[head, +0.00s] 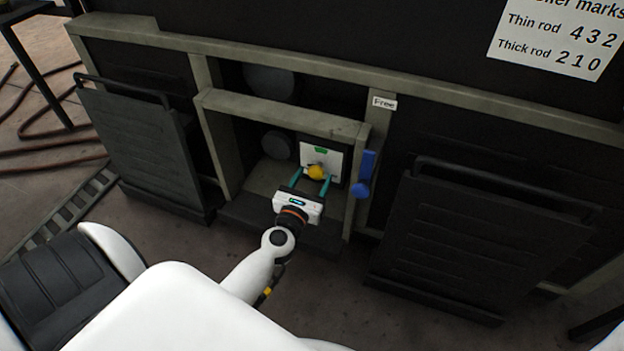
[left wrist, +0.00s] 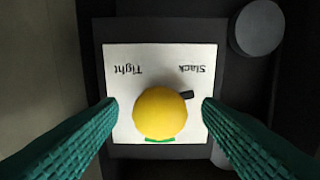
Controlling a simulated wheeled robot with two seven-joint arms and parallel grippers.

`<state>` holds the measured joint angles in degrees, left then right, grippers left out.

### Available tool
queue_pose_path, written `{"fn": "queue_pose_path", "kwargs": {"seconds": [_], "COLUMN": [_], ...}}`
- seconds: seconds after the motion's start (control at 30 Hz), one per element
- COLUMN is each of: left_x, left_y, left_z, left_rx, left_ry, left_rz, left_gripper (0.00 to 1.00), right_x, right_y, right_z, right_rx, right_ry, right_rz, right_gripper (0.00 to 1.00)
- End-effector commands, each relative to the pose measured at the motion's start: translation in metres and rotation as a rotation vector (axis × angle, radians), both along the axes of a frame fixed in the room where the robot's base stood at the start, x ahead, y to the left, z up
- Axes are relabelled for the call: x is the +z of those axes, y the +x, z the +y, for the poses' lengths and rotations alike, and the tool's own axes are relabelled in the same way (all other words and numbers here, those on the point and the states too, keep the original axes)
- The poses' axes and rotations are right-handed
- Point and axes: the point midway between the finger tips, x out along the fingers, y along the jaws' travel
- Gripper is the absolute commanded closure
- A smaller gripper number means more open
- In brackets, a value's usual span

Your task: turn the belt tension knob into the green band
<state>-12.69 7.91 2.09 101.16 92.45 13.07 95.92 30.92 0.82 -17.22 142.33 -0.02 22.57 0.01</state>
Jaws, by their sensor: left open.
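The yellow belt tension knob (head: 317,171) sits on a white plate (head: 335,158) inside the recess of the machine frame. The green band (head: 320,149) is at the plate's upper edge in the head view. In the left wrist view the plate (left wrist: 120,65) appears upside down, with "Tight" and "Slack" labels. The knob's black pointer (left wrist: 187,95) points to the Slack side there, away from the green band (left wrist: 160,140), which the knob partly hides. My left gripper (head: 313,178) is open, its teal fingers on either side of the knob with gaps visible. My right gripper is not seen.
A blue lever (head: 364,174) is just right of the plate, on the frame post under a "Free" label (head: 384,103). Dark hinged panels stand at left (head: 135,150) and right (head: 480,240). Round dark discs (head: 278,145) are left of the plate.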

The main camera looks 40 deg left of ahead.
Motion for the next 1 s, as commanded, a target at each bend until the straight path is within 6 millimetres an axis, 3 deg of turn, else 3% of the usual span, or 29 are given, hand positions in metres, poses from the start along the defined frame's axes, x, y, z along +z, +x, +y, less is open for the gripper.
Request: {"fn": "queue_pose_path", "kwargs": {"seconds": [0.13,0.4,0.77,1.0], "left_x": [0.0,0.0001,0.0011,0.0019], "left_y": [-0.0002,-0.0004,-0.0005,-0.0006], "left_z": [0.0001,0.0,0.0001,0.0006], "left_rx": [0.0,0.0,0.0,0.001], "left_ry": [0.001,0.001,0.067,0.229], "left_rz": [0.0,0.0,0.016,0.056], "left_gripper": [0.44,0.85,0.85,0.85], "right_x": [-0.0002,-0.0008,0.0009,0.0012], "right_y": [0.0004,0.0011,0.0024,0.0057], "right_z": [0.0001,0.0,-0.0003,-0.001], "right_rx": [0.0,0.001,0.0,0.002], "right_ry": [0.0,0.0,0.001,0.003], "right_rz": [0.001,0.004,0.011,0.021], "right_gripper": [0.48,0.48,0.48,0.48]}}
